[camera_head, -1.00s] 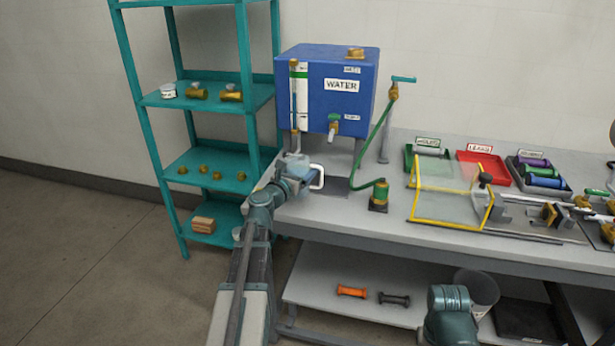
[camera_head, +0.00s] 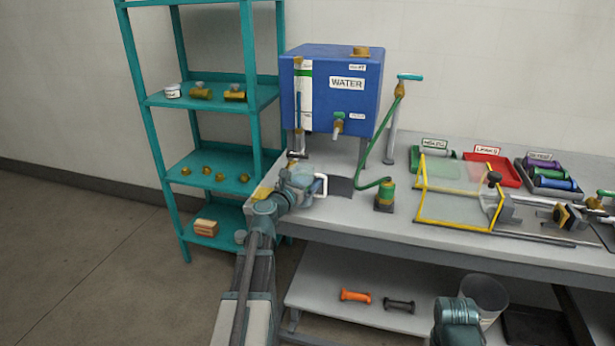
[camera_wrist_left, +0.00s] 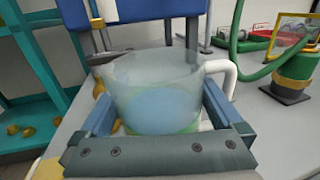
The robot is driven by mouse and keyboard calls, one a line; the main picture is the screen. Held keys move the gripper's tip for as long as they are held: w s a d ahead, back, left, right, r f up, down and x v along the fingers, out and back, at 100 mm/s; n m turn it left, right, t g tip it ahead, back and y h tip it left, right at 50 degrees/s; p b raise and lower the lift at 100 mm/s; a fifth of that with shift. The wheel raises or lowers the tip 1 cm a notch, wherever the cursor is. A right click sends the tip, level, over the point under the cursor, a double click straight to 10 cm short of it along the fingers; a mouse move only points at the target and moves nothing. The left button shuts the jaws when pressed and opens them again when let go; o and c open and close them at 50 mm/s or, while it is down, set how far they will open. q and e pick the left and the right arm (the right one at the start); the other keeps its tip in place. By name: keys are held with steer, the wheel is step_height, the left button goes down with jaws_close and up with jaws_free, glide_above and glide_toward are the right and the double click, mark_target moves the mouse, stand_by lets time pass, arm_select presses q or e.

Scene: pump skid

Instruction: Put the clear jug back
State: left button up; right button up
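The clear jug (camera_wrist_left: 158,95) is a see-through cup with a white handle (camera_wrist_left: 222,75) on its right side. It sits between the two fingers of my left gripper (camera_wrist_left: 160,118), which press close on both sides. In the head view the jug is mostly hidden by my left gripper (camera_head: 301,184), and its white handle (camera_head: 322,186) shows at the left end of the bench (camera_head: 340,212), in front of the blue water tank (camera_head: 345,100). Whether the jug's base touches the bench cannot be told.
A teal shelf rack (camera_head: 255,130) with brass fittings stands left of the bench. A green hose (camera_head: 377,140) runs down to a green-and-brass fitting (camera_head: 384,195) right of the jug. A yellow-framed clear guard (camera_head: 455,200) and a red tray (camera_head: 500,172) lie farther right.

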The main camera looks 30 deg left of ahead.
arm_select(q)
steer(key=shift+r, duration=0.25)
steer(key=s, duration=1.2)
steer(key=shift+s+f, duration=0.1)
steer(key=shift+f, duration=0.05)
